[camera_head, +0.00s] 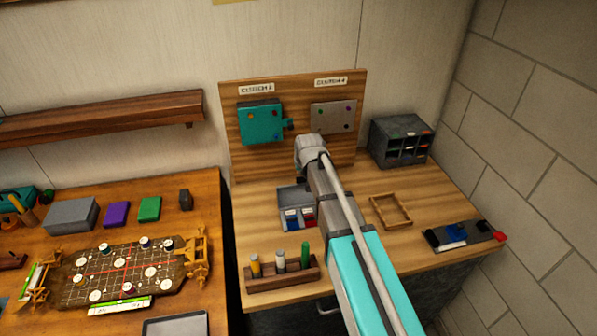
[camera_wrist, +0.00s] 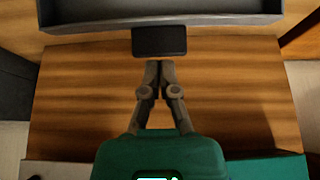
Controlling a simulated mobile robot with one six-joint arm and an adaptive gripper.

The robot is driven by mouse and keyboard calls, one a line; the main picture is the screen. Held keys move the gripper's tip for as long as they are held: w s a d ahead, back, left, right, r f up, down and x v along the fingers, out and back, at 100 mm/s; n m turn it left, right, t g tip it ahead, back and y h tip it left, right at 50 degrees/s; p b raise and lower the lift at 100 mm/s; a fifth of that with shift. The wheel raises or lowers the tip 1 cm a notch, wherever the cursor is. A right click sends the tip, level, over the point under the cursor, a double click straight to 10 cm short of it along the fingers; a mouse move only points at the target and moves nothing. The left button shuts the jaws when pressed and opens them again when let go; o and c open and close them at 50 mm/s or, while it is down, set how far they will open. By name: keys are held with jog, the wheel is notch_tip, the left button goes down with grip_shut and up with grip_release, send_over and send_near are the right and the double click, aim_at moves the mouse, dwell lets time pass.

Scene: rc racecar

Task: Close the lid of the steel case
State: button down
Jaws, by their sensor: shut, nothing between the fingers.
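A grey steel case (camera_head: 286,193) sits on the right-hand wooden bench in the head view, with blue and red items showing inside, so it appears open. My arm covers its right side, and the lid's exact angle is unclear. In the wrist view a dark grey case edge (camera_wrist: 75,22) crosses the top, with a dark tab (camera_wrist: 160,40) at its middle. My gripper (camera_wrist: 159,66) is shut and empty, its fingertips just below the tab; whether they touch it is unclear. In the head view my gripper is hidden behind my arm.
A wooden rack with tubes (camera_head: 282,278) stands at the bench front. A wooden frame (camera_head: 391,211) lies right of my arm, and a dark drawer unit (camera_head: 401,142) stands behind it. A teal box (camera_head: 261,121) and a grey plate (camera_head: 333,116) are on the upright board.

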jog(key=shift+s+d+r+t, duration=0.1)
jog(key=shift+s+r+t, duration=0.05)
jog(key=shift+s+t, duration=0.25)
jog(key=shift+w, duration=0.1)
dwell(1.2)
jog(key=shift+r, duration=0.2)
jog(key=r+p, duration=0.3)
jog(key=shift+s, duration=0.4)
notch_tip(320, 180, up, 6)
jog(key=s+p, duration=0.2)
jog(key=p, duration=0.4)
jog(key=shift+d, duration=0.3)
jog(key=shift+r, duration=0.1)
